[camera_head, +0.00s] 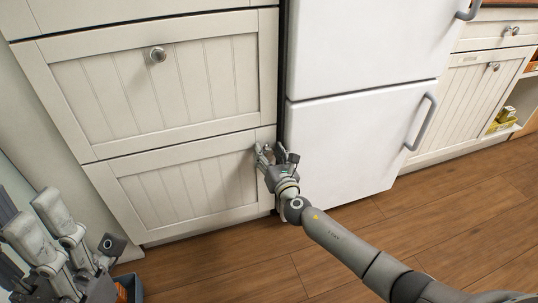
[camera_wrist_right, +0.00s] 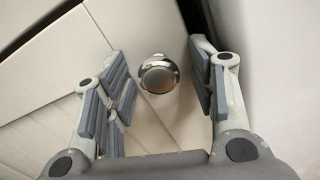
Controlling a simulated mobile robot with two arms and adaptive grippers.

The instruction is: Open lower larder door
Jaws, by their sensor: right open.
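The lower larder door (camera_head: 185,188) is a cream panelled front at the bottom of the larder unit, and it looks shut. Its round metal knob (camera_wrist_right: 158,74) shows in the right wrist view near the door's edge. My right gripper (camera_head: 277,152) is at the upper right corner of this door. In the right wrist view my right gripper (camera_wrist_right: 163,82) is open, with its fingers on either side of the knob and gaps showing. The knob is hidden by the gripper in the head view. My left gripper (camera_head: 85,228) is open and empty at the lower left.
A similar cream front (camera_head: 165,88) with its own knob (camera_head: 157,54) sits above. A white fridge (camera_head: 350,140) with grey handles stands right beside the larder. A cream cupboard (camera_head: 465,105) is at the far right.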

